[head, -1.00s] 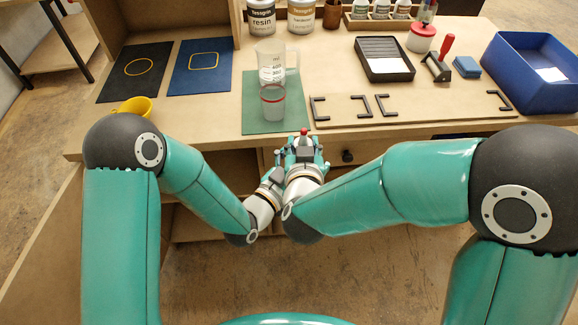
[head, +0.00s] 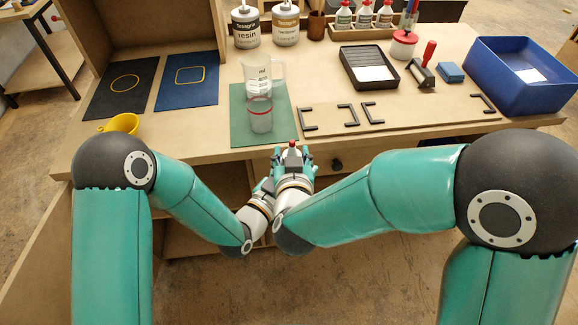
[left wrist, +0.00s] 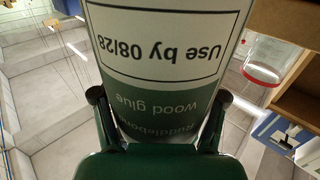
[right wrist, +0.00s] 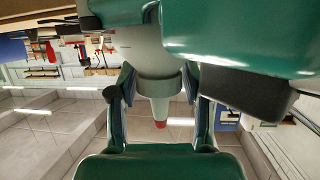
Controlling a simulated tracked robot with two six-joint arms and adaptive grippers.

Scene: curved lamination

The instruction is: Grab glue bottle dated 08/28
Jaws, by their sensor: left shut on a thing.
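The glue bottle (left wrist: 165,50) fills the left wrist view, its label reading "Use by 08/28" and "wood glue" upside down. My left gripper (left wrist: 158,120) is shut on its body, one finger on each side. In the right wrist view, the bottle's pale nozzle with a red tip (right wrist: 160,122) points down the picture. My right gripper (right wrist: 157,115) has its fingers apart on either side of the nozzle, with gaps showing. In the head view, both grippers meet before the bench's front edge. The red tip (head: 292,144) shows above my right gripper (head: 292,160); the bottle's body is mostly hidden.
The bench (head: 205,135) holds a green mat (head: 240,125) with a clear beaker (head: 262,80) and red-rimmed cup (head: 260,116). Several black brackets lie on a board (head: 420,112). A blue bin (head: 520,85) stands right. Three more bottles (head: 363,16) stand in a rear rack.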

